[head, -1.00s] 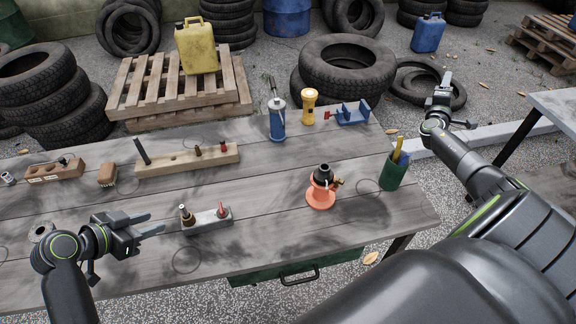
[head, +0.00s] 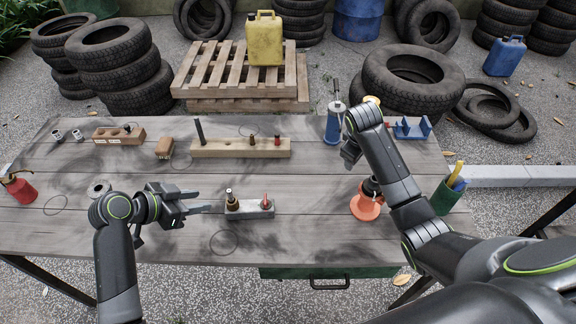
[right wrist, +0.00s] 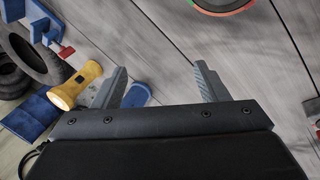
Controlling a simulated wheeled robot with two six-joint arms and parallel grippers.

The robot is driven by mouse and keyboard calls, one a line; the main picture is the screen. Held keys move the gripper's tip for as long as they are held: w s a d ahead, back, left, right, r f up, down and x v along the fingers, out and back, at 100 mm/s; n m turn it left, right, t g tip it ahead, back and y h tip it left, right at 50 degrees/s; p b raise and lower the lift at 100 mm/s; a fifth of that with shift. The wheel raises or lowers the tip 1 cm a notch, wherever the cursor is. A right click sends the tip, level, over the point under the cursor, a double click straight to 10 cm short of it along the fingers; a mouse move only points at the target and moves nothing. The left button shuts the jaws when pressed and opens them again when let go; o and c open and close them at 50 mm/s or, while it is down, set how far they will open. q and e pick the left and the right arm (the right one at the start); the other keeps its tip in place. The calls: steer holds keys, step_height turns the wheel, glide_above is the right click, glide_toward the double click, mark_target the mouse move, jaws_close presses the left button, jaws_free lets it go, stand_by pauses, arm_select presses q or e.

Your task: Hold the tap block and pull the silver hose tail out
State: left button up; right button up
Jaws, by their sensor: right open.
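An orange-based stand (head: 366,207) with a dark upper part is on the table at the right, partly covered by my right arm. Its orange rim shows at the top of the right wrist view (right wrist: 226,9). A small grey block (head: 250,212) holds a brass fitting and a red-tipped one. I cannot tell which is the tap block, and no silver hose tail is clear. My left gripper (head: 198,200) is open, just left of the grey block. My right gripper (head: 350,154) is above the table, behind the orange stand; the right wrist view shows its jaws (right wrist: 162,84) open and empty.
A wooden block with posts (head: 240,147) lies behind the grey block. A green cup (head: 444,198) is at the right edge. The table's front middle is clear.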

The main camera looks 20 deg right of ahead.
steer(key=a+r+n+y, duration=0.2)
steer(key=a+n+y, duration=0.15)
steer(key=a, duration=0.75)
steer(key=n+g+y, duration=0.2)
steer(key=n+y, duration=0.2)
steer(key=n, duration=0.2)
glide_toward(250, 206)
steer(key=s+d+r, duration=0.2)
steer(key=d+r, duration=0.4)
steer(key=x, duration=1.6)
steer(key=shift+w+f, duration=0.35)
steer(key=shift+w, duration=0.05)
steer(key=shift+c, duration=0.5)
steer(key=c, duration=1.2)
